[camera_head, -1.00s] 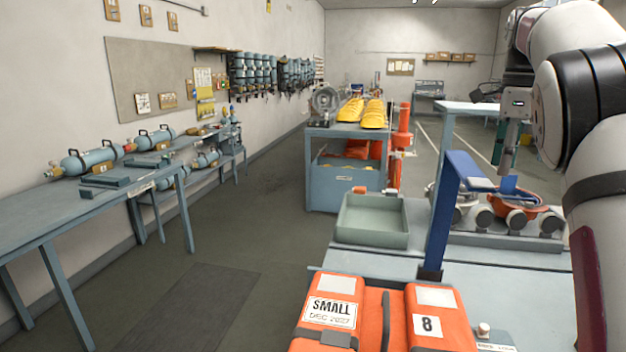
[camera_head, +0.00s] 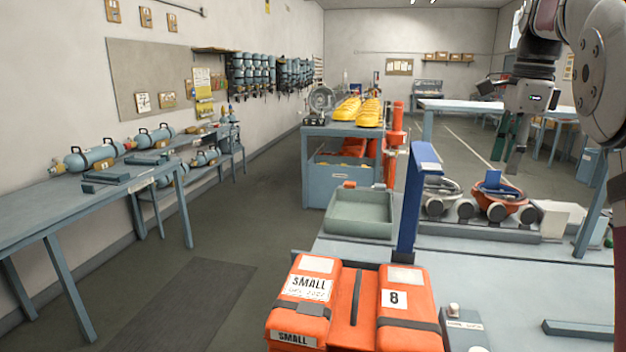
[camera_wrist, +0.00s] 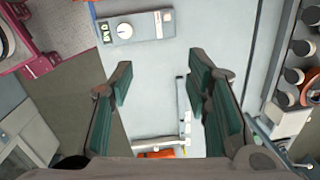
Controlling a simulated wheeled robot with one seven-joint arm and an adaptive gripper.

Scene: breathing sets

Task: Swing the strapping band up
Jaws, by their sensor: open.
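No part can be made out for certain as the strapping band. An orange case marked SMALL and 8 (camera_head: 318,268) lies on the counter (camera_head: 385,270), with dark straps across it. A blue upright post (camera_head: 410,210) with a pale label stands behind the case. My gripper (camera_head: 509,160) hangs at the upper right, above and in front of the bowls in the head view. In the wrist view my gripper (camera_wrist: 163,90) is open and empty, its green-padded fingers apart above the pale counter. A pale bar frame (camera_wrist: 184,118) shows between the fingers.
A pale green tray (camera_head: 360,225) sits beyond the case. A small box with a round knob (camera_wrist: 125,30) lies near the wrist view's top.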

